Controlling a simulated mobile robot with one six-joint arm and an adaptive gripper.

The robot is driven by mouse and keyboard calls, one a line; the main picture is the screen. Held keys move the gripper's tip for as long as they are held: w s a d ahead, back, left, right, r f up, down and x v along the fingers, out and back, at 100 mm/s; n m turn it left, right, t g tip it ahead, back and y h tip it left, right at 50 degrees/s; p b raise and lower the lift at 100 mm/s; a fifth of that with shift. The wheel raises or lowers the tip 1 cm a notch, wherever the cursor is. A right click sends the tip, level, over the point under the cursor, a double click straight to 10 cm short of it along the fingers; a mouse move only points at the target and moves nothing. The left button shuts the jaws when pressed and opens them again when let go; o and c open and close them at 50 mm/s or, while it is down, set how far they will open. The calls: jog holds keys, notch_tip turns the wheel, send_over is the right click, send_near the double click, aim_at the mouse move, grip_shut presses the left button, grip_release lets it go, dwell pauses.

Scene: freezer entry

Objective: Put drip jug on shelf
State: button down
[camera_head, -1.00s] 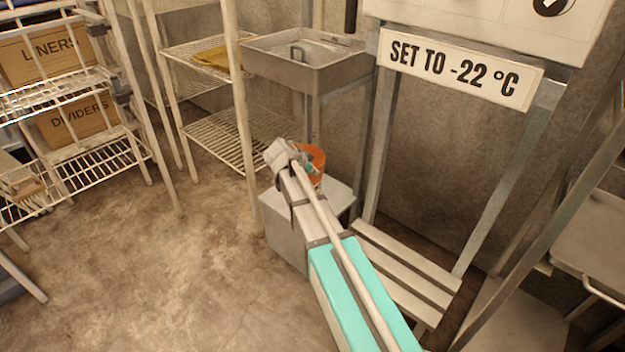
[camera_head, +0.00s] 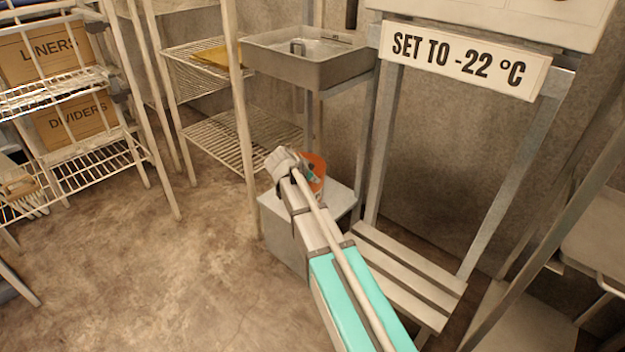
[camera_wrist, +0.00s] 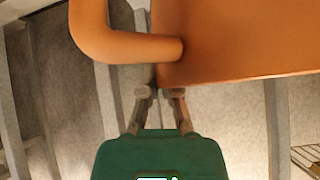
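The drip jug is an orange vessel (camera_head: 318,165) on the pale box at the middle of the head view, partly hidden by my arm. In the wrist view, the orange jug body (camera_wrist: 240,40) fills the upper right and its curved handle (camera_wrist: 110,45) reaches out to the left. My gripper (camera_wrist: 160,93) has its two fingertips a little apart, with a gap between them, just below the handle and near the jug's lower edge. I see nothing clamped between them. In the head view, my gripper (camera_head: 288,165) is beside the jug. A wire shelf (camera_head: 225,140) stands behind, to the left.
The jug's pale box (camera_head: 280,235) stands by a slatted bench (camera_head: 405,270). A metal basin (camera_head: 310,65) is above and behind. The left rack holds LINERS (camera_head: 45,50) and DIVIDERS (camera_head: 75,115) boxes. A yellow item (camera_head: 210,57) lies on the upper wire shelf. The left floor is clear.

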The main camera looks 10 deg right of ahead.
jog(key=c, duration=0.8)
grip_release()
jog(key=shift+f, duration=0.1)
jog(key=shift+a+r+p, duration=0.1)
jog(key=shift+r+p, duration=0.2)
jog(key=shift+r, duration=0.05)
jog(key=p+v, duration=0.8)
jog(key=v, duration=0.3)
jog(key=shift+s+a, duration=0.25)
jog(key=shift+r, duration=0.1)
